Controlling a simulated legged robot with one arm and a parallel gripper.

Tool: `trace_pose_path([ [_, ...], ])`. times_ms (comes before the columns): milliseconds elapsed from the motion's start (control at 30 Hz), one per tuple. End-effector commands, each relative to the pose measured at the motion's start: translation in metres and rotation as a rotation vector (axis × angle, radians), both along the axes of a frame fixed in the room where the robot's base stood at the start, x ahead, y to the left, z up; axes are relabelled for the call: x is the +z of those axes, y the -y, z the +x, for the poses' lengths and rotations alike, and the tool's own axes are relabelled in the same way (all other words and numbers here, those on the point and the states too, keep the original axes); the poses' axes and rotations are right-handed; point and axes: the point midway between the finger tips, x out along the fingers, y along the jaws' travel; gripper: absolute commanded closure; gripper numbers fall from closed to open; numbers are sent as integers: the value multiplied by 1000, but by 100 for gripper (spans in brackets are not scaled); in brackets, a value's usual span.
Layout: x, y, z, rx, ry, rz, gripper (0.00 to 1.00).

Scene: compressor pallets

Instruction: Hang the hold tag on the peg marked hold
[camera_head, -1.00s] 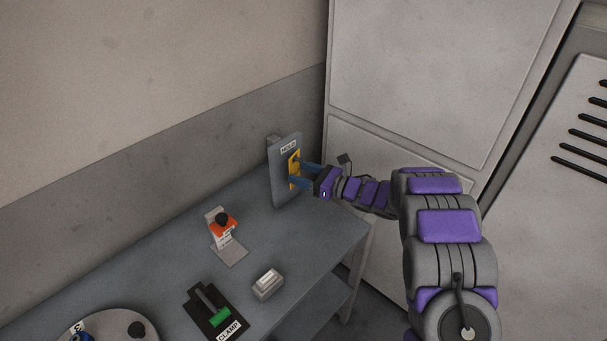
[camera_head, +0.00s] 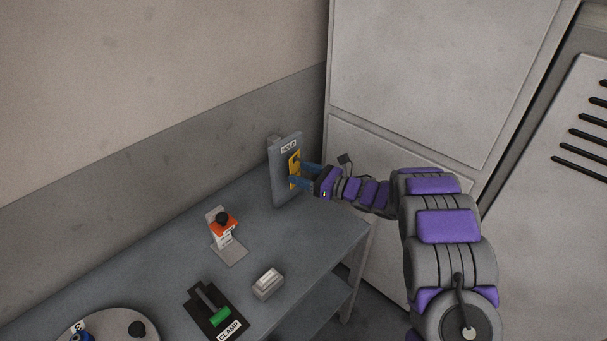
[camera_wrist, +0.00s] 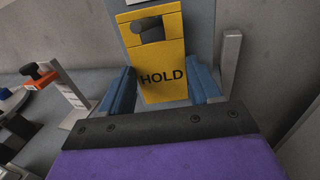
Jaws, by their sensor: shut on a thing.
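The yellow hold tag (camera_wrist: 163,73) faces the wrist camera, with "HOLD" printed in black and a hole near its top. A dark round peg end shows in the hole. In the head view the tag (camera_head: 294,170) is against the upright grey board (camera_head: 283,183), below its "HOLD" label (camera_head: 289,148). My gripper (camera_head: 306,174) has its blue fingers at the tag's two sides and is shut on it. The wrist view also shows the gripper (camera_wrist: 163,92). Whether the peg passes fully through the hole I cannot tell.
On the grey bench (camera_head: 310,240) stand an orange-topped holder (camera_head: 223,228) with a black knob, a small grey block (camera_head: 268,283), a clamp with a green handle (camera_head: 218,315) and a round plate (camera_head: 108,330). A wall is behind; a cabinet (camera_head: 410,130) stands at right.

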Motion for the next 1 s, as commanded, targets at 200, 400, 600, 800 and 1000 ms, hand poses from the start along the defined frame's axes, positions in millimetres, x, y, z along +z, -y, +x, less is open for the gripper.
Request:
trace_pose_path([
  [200,-1,0,0,1,-1,-1,22],
  [400,0,0,0,1,0,-1,8],
  [600,0,0,-1,0,0,-1,8],
  [800,0,16,-6,-3,-2,-2,8],
  [1000,1,51,-21,-3,-3,-1,8],
])
